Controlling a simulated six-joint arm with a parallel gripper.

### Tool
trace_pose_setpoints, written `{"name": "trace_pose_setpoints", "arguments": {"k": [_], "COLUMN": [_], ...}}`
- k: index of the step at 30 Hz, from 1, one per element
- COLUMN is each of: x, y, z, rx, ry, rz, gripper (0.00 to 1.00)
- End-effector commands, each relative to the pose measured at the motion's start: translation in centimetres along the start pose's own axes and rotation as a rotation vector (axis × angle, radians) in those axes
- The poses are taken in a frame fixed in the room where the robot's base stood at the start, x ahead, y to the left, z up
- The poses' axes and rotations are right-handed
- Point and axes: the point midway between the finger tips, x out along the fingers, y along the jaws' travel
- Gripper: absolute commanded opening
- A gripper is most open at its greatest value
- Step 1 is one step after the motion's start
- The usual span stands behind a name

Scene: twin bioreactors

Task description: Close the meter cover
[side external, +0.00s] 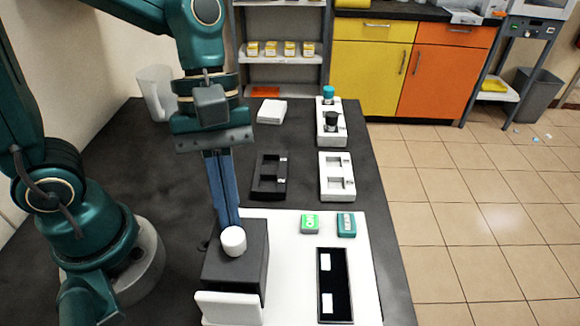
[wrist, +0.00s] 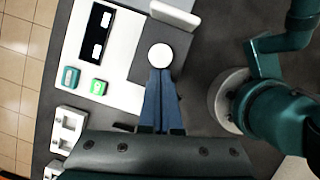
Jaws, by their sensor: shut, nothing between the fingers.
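The meter is a dark grey box (side external: 222,268) standing on the white board's left part; it also shows in the wrist view (wrist: 146,66). A white round piece (side external: 233,241) sits at its top, seen as a disc in the wrist view (wrist: 160,57). A white flat panel, apparently the cover (side external: 228,308), stands open at the box's near edge; it also shows in the wrist view (wrist: 174,14). My gripper (side external: 229,222) is shut and empty, its blue fingers pointing down over the box. Its fingertips (wrist: 161,74) appear right beside the white round piece; contact is unclear.
The white board (side external: 290,270) holds a black tray (side external: 336,309) with white pieces, a green block (side external: 310,224) and a teal block (side external: 346,225). Black (side external: 265,188) and white (side external: 336,190) holders stand farther back. A white jug (side external: 156,92) stands back left.

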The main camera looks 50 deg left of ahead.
Motion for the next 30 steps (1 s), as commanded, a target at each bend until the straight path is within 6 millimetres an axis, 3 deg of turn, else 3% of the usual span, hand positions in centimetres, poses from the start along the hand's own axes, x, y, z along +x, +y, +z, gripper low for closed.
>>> {"name": "trace_pose_setpoints", "arguments": {"k": [4,17,26,30], "x": [0.4,0.5,-0.6,-2.5], "y": [-0.4,-0.5,-0.3,-0.1], "z": [1.1,1.3,-1.6,-2.9], "rx": [0.002,-0.003,-0.009,0.001], "ry": [-0.001,-0.01,-0.001,0.007], "rz": [0.0,-0.007,0.003,0.013], "gripper": [0.0,0.0,0.0,0.0]}}
